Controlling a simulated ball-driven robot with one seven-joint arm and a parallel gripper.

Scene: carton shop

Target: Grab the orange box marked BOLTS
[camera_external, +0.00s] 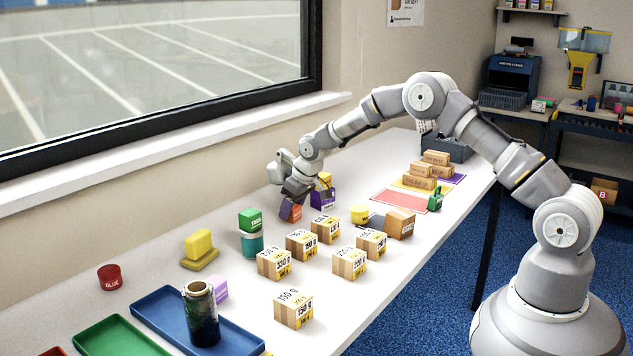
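A small orange box (296,214) shows right below my gripper (291,203), near the back of the white table on the window side. A dark purple face shows at its left. Its marking is too small to read, so I cannot tell whether it says BOLTS. My gripper points down and its dark fingers reach the top of the orange box. The fingers hide part of the box. I cannot tell whether they are closed on it or whether it is lifted.
A purple box (323,198) with a yellow item on it stands close to the right. Several cartons, such as one at the front (293,309), fill the table's middle. A green box (250,219) on a teal can (252,243) stands left. A blue tray (160,315) lies front left.

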